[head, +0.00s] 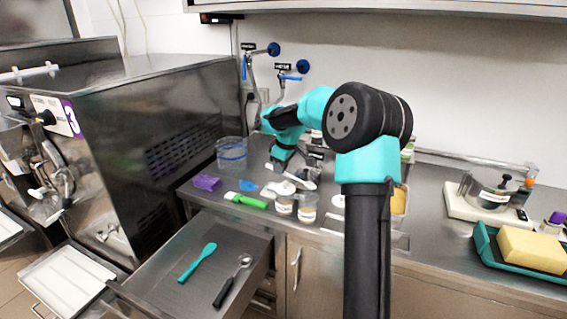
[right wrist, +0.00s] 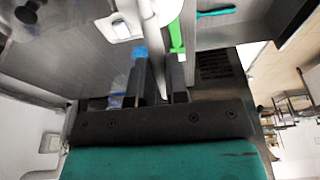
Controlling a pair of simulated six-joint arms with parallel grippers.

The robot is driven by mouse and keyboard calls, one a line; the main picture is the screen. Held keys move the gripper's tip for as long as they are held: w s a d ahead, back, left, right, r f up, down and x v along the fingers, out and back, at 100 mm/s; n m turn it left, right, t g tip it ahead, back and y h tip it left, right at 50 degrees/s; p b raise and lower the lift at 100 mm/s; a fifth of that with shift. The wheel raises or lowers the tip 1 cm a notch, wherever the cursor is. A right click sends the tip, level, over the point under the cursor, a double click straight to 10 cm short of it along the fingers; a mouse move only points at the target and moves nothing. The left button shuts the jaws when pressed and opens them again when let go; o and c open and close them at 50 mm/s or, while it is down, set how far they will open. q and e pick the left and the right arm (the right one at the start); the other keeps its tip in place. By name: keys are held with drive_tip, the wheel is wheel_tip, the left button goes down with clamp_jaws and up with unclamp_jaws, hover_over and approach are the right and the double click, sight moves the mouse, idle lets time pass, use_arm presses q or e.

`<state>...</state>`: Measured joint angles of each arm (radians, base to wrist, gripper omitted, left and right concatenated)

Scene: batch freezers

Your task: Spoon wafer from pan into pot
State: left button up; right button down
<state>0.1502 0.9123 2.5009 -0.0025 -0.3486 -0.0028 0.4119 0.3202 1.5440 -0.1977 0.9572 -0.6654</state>
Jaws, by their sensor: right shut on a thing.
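My right gripper (head: 284,165) is low over the counter, behind two small labelled tubs, a left one (head: 284,206) and a right one (head: 308,207). It is shut on a pale, long-handled utensil that looks like a spoon (head: 302,181). In the right wrist view its handle (right wrist: 159,62) runs up between the two fingers (right wrist: 159,90). A white rounded container (right wrist: 118,27) is near the utensil's far end. A yellowish pan (head: 399,201) is partly hidden behind my right arm. I cannot make out a wafer. My left gripper is not in view.
A clear bucket (head: 231,153), purple cloth (head: 206,183) and green tube (head: 247,201) are at left. An open drawer (head: 170,291) holds a teal spatula (head: 197,262) and a scoop (head: 233,281). A metal pot (head: 487,194) and yellow sponge (head: 531,249) are at right.

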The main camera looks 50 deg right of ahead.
drive_tip(key=shift+w+a+f+g, duration=0.15)
drive_tip(key=shift+w+f+g, duration=0.1)
drive_tip(key=shift+f+g, duration=0.25)
drive_tip(key=shift+w, duration=0.1)
drive_tip(key=shift+r, duration=1.2)
